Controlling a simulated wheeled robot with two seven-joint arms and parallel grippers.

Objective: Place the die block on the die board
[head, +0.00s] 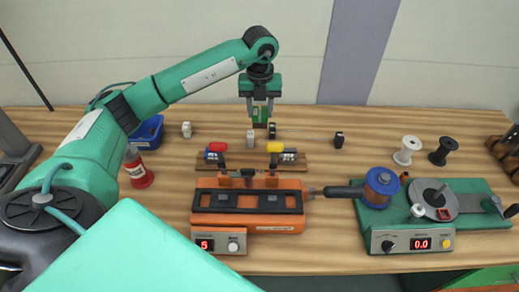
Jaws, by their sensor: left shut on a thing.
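My left gripper (260,107) points straight down above the back middle of the table. It is shut on a small green block (260,118), which I take to be the die block; the fingers hide part of it. Below and in front lies a low wooden board (233,162), which looks like the die board. My right gripper is not in view.
Small blocks stand behind the board, one white (251,138) and one dark (338,140). An orange machine (248,222) is in front. A green winding machine (470,200), white spool (407,150) and black spool (443,151) are right. A red bottle (138,170) and blue bin (149,133) are left.

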